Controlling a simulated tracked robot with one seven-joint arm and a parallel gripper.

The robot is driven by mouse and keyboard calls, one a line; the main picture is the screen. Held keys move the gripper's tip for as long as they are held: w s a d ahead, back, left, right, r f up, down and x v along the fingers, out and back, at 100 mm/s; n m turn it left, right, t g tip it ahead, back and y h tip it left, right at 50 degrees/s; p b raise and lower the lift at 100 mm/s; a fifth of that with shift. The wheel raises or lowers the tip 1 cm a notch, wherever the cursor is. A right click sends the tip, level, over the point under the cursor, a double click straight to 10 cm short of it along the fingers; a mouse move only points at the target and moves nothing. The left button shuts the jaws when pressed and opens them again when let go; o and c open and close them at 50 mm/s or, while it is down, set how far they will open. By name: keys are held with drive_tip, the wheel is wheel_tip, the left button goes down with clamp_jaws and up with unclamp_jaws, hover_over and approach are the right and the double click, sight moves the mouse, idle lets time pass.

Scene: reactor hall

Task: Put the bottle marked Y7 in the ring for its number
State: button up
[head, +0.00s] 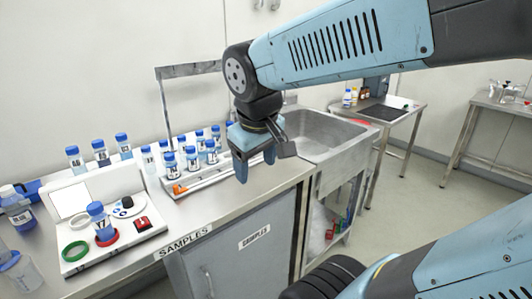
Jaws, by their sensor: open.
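My gripper (256,166) is open and empty, pointing down above the right part of the counter, right of the bottle rack. A white station (155,212) stands at the left, with a green ring (75,251) and a red ring (108,239). A blue-capped bottle (103,226) stands upright at the red ring; the green ring is empty. Several similar blue-capped bottles (192,160) stand at the white rack (215,174) and behind the station. The labels are too small to read, so I cannot tell which bottle is Y7.
The station also carries a black round piece (127,203) and a small red item (142,223). More bottles (18,210) stand at the left edge. A metal frame (188,70) rises behind the rack. A sink (325,135) lies right of the counter (262,186).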

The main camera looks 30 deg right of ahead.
drive_tip(key=s+r+m+t, duration=0.1)
drive_tip(key=d+r+m+t+y, duration=0.1)
drive_tip(key=m, duration=0.1)
drive_tip(key=shift+s+d+r, duration=0.2)
drive_tip(key=shift+s+r, duration=0.1)
drive_tip(key=shift+s, duration=0.05)
drive_tip(key=shift+c, duration=0.4)
idle(1.3)
